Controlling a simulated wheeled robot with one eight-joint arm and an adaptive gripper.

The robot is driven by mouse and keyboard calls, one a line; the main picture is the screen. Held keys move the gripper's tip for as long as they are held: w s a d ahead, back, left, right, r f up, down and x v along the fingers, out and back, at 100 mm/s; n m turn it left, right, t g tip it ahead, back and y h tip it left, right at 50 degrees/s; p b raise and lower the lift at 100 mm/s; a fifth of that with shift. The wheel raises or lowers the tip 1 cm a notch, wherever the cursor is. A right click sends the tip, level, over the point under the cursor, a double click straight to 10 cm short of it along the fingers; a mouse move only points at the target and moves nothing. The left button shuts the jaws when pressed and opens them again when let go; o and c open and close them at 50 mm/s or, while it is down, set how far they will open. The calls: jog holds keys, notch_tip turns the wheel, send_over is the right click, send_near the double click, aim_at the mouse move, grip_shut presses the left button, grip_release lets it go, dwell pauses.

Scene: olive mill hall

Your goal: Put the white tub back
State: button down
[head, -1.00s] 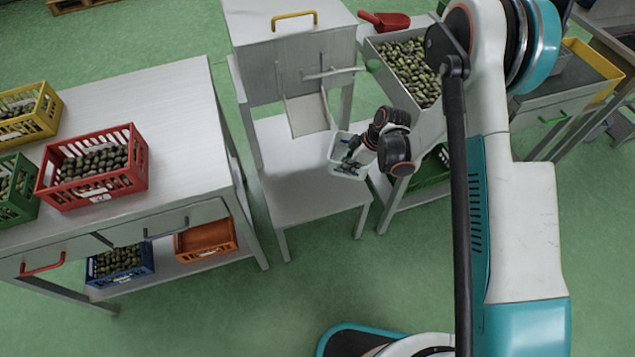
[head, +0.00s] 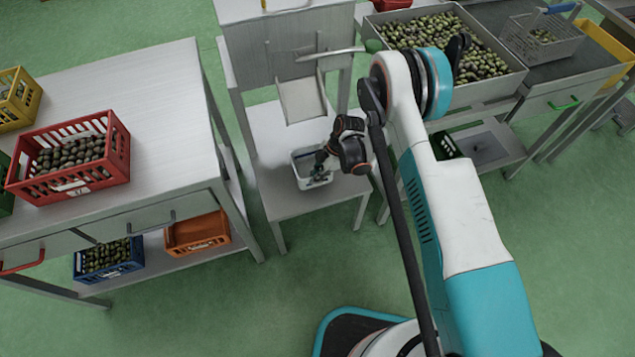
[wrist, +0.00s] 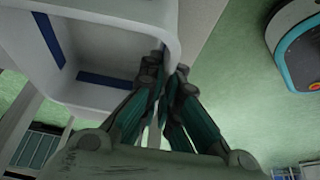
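The white tub (head: 303,174) is over the low grey stand (head: 275,203), below the metal chute. My gripper (head: 322,166) is at the tub's right side. In the wrist view the tub (wrist: 115,45) fills the upper left, with blue strips on its walls. There my gripper (wrist: 163,85) has its fingers closed on the tub's wall, one on either side of it. The part of the tub I see in the wrist view looks empty. I cannot tell whether its base touches the stand.
The chute (head: 303,100) of the grey cabinet (head: 290,45) is just behind the tub. A table with a red crate of olives (head: 70,190) stands left. A bin of olives (head: 440,42) stands on the bench at right. The stand's front is bare.

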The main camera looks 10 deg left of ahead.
aim_at(314, 187)
jog(key=shift+f+b, duration=0.5)
jog(key=shift+f, duration=1)
jog(key=shift+f, duration=0.1)
jog(key=c, duration=1.8)
grip_release()
